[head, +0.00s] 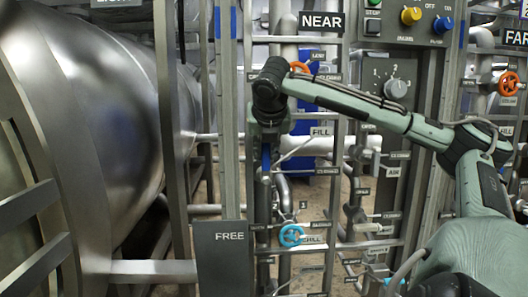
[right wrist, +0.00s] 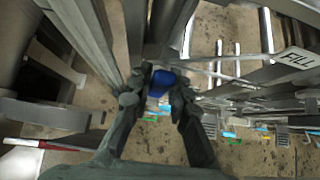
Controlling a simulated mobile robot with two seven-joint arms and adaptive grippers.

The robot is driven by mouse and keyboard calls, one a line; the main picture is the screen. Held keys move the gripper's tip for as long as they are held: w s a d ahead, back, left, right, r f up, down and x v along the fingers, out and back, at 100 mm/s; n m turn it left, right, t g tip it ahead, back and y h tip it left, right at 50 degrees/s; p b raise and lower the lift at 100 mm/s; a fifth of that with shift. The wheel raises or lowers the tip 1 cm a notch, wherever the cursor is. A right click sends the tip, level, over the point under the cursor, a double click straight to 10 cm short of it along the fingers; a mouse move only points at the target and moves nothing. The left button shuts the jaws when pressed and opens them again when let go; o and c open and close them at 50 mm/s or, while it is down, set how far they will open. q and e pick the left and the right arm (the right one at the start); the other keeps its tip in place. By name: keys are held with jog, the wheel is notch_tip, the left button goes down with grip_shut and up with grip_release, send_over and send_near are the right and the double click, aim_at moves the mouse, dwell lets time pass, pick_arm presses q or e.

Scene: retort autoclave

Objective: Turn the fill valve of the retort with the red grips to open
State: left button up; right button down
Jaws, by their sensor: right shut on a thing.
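My right gripper (head: 265,150) hangs down at the pipework under the NEAR sign, left of a FILL plate (head: 322,131). In the right wrist view its two fingers (right wrist: 160,95) close around a blue grip (right wrist: 159,86). The FILL plate also shows in the right wrist view (right wrist: 298,58). I see no red grip at the gripper. My left gripper is not in view.
An orange handwheel (head: 300,68) is above, behind my arm; another (head: 508,83) is under the FAR sign. A blue handwheel (head: 291,236) is below. A steel vessel (head: 90,100) and grey frame posts stand at left. A control panel (head: 393,85) is behind my forearm.

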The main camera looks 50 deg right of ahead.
jog(key=shift+r, duration=0.1)
jog(key=c, duration=1.4)
grip_release()
jog(key=v, duration=1.2)
jog(key=shift+a, duration=0.1)
